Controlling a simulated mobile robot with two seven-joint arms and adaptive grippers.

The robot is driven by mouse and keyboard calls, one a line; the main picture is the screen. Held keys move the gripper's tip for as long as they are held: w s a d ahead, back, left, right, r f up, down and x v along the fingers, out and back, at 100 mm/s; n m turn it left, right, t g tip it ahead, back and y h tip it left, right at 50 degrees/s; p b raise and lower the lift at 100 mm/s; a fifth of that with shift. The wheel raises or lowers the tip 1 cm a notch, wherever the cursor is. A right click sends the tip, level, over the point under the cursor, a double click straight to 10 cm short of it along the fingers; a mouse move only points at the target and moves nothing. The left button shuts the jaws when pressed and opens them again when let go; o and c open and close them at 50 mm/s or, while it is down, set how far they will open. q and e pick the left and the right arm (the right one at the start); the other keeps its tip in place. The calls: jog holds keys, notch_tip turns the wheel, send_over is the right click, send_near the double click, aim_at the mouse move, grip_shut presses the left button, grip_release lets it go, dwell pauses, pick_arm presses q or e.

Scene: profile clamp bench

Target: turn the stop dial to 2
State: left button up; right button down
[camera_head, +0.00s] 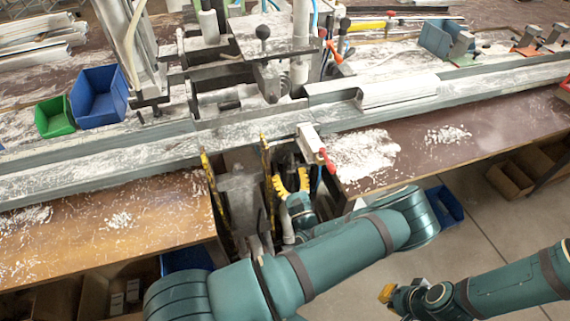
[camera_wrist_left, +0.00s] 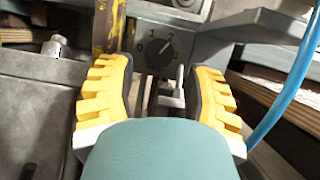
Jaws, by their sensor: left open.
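The stop dial (camera_wrist_left: 158,50) shows in the left wrist view as a dark grey plate marked 0, 1 and 2. A light pointer line on it slants up and right, toward the 2. My left gripper (camera_wrist_left: 162,72) is open, with one yellow-padded finger on each side below the dial. A small grey upright piece stands between the fingers. I cannot tell whether either finger touches anything. In the head view my left gripper (camera_head: 291,183) is low in the gap at the bench front, and the dial face is hidden. My right gripper (camera_head: 388,293) is at the lower right, off the bench.
A red-handled lever (camera_head: 326,160) stands close beside my left gripper. Yellow-edged uprights (camera_head: 209,178) flank the gap. A blue hose (camera_wrist_left: 292,80) runs at the right in the wrist view. A light profile (camera_head: 398,92) lies on the bench rail.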

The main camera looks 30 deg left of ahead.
pick_arm(q)
jog(key=shift+v, duration=1.7)
jog(key=shift+a, duration=0.1)
